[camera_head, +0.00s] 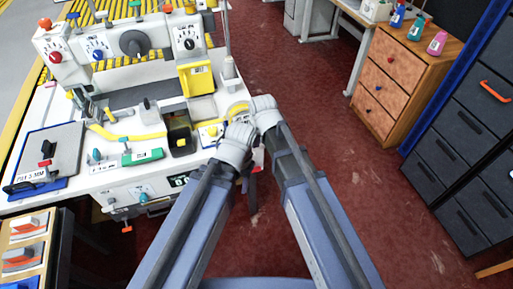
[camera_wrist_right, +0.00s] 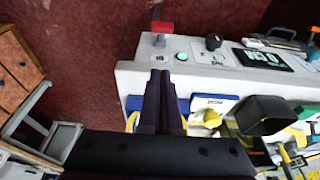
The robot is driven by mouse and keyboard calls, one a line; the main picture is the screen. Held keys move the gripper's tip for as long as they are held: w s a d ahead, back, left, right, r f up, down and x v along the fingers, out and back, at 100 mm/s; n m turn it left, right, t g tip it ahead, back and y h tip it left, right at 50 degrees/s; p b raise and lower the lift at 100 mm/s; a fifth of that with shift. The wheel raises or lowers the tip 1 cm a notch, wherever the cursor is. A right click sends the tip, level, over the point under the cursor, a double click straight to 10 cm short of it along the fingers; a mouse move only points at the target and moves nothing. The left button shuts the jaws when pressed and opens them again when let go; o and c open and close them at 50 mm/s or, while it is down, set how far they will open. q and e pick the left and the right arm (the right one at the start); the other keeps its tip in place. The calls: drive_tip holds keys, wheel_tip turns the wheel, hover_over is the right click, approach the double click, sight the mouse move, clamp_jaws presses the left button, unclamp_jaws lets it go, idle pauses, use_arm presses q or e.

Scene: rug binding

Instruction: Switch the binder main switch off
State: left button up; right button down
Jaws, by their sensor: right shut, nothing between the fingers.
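The rug binder (camera_head: 120,125) is a white machine bench on the left of the head view. The right wrist view shows its front panel (camera_wrist_right: 150,75) with a green lit button (camera_wrist_right: 182,57), a black knob (camera_wrist_right: 213,41) and a red part (camera_wrist_right: 162,27) on a dark stem. I cannot tell which of these is the main switch. My right gripper (camera_head: 264,104) is at the bench's right corner. In the wrist view its fingers (camera_wrist_right: 161,76) are shut and empty, close to the green button. My left gripper (camera_head: 238,138) is just in front of it; its fingertips are hidden.
A black display (camera_wrist_right: 265,60) is on the panel beside the knob. A yellow guide and black box (camera_head: 180,130) stand on the bench near my grippers. A wooden drawer cabinet (camera_head: 390,85) and dark drawers (camera_head: 470,140) stand right. Red floor between is clear.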

drive_tip(key=b, duration=0.9)
hover_over(256, 168)
drive_tip(key=w, duration=0.3)
drive_tip(key=f, duration=0.9)
drive_tip(key=shift+s+a+f, duration=0.25)
drive_tip(key=shift+a, duration=0.1)
drive_tip(key=shift+s+d+f+b, duration=0.25)
drive_tip(key=shift+s+f+b, duration=0.5)
drive_tip(key=shift+f+b, duration=0.25)
drive_tip(key=shift+s+f+b, duration=0.3)
drive_tip(key=shift+f, duration=0.05)
drive_tip(key=shift+d, duration=0.1)
drive_tip(key=shift+s+f, duration=0.1)
drive_tip(key=shift+s, duration=0.05)
